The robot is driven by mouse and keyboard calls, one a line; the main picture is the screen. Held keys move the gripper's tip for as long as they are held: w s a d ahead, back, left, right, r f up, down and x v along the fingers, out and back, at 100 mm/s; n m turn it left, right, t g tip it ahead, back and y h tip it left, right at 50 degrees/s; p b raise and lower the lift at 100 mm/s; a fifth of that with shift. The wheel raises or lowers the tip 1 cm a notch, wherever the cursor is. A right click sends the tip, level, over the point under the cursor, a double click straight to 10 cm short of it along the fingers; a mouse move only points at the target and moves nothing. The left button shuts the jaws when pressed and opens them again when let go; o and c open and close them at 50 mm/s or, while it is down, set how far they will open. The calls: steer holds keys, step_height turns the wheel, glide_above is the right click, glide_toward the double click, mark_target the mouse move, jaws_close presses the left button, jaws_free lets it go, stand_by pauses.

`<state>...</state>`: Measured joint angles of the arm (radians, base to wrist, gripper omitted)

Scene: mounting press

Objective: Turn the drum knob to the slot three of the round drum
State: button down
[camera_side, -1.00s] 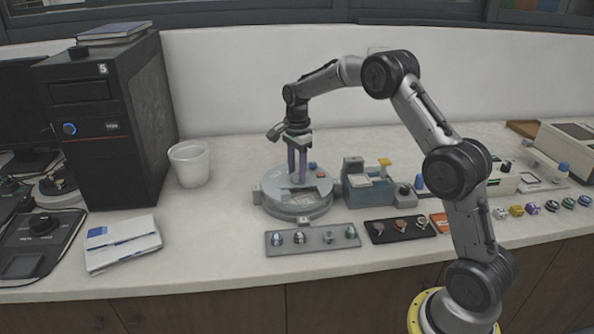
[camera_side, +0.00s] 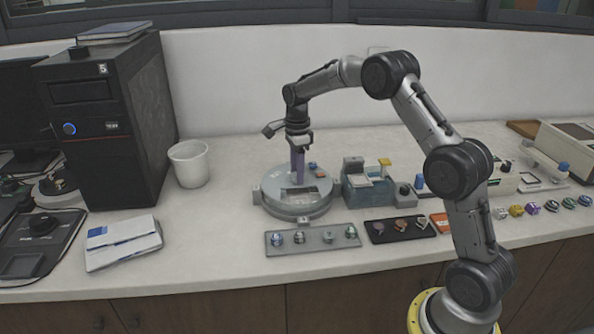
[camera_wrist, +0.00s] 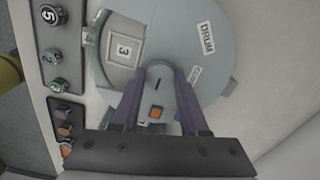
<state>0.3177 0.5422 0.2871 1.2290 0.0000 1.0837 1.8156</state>
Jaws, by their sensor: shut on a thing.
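The round drum (camera_side: 296,205) is a grey disc on the worktop below my gripper. In the wrist view its top (camera_wrist: 207,25) carries a "DRUM" label, and a slot marked 3 (camera_wrist: 124,50) shows at its upper left. The drum knob (camera_wrist: 157,82) is a grey hub with a dark line, at the drum's middle. My gripper (camera_side: 297,182) points straight down over the drum. In the wrist view its two purple fingers (camera_wrist: 160,75) are shut on the knob, one on each side. The fingers hide part of the knob and drum.
A grey tray (camera_side: 313,247) with several small round pieces lies in front of the drum. A grey-green press-like unit (camera_side: 368,190) stands close to its right. A white cup (camera_side: 189,163) and a black computer tower (camera_side: 105,120) are at the left.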

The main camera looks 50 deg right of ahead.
steer(key=shift+r, duration=0.15)
steer(key=shift+c, duration=2.1)
jaws_free()
step_height(320, 180, up, 14)
